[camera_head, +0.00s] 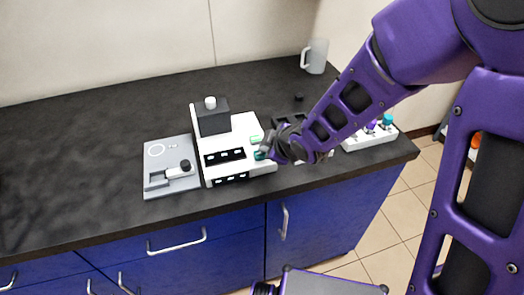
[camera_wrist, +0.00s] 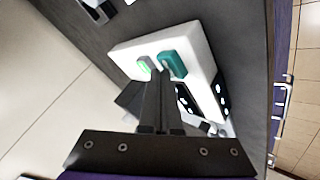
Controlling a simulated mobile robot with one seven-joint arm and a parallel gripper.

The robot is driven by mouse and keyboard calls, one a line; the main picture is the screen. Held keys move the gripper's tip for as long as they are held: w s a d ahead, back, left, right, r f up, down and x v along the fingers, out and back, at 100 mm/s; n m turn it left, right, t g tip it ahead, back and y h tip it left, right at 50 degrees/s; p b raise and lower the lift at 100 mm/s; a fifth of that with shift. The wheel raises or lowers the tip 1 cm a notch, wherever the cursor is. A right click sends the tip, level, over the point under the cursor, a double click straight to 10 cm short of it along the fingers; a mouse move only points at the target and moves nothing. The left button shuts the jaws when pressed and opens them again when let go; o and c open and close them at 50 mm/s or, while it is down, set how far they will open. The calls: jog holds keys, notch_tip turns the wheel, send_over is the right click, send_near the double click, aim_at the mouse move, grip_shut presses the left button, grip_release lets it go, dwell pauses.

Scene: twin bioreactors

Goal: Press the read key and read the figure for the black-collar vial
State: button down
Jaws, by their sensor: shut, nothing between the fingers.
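The white instrument (camera_head: 240,133) stands on the dark bench, with a dark block (camera_head: 213,122) topped by a white knob at its rear. It has a teal key (camera_head: 261,155) and a light green panel (camera_head: 256,140). In the wrist view the teal key (camera_wrist: 173,64) and green panel (camera_wrist: 147,66) lie side by side. My gripper (camera_wrist: 163,77) is shut and empty, its tips at the teal key's near edge; I cannot tell whether they touch. In the head view my gripper (camera_head: 268,151) partly covers that corner. No vial is identifiable as the black-collar one, and no figure is legible.
A white rack (camera_head: 368,138) with purple and teal caps stands right, partly behind my arm. A mug (camera_head: 316,56) is at the back. The bench's left side is clear.

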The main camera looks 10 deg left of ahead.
jog(key=shift+r+p, duration=0.3)
jog(key=shift+r, duration=0.25)
notch_tip(320, 180, up, 5)
jog(key=p, duration=0.4)
jog(key=shift+r+p, duration=0.1)
jog(key=shift+p, duration=0.25)
dwell(0.4)
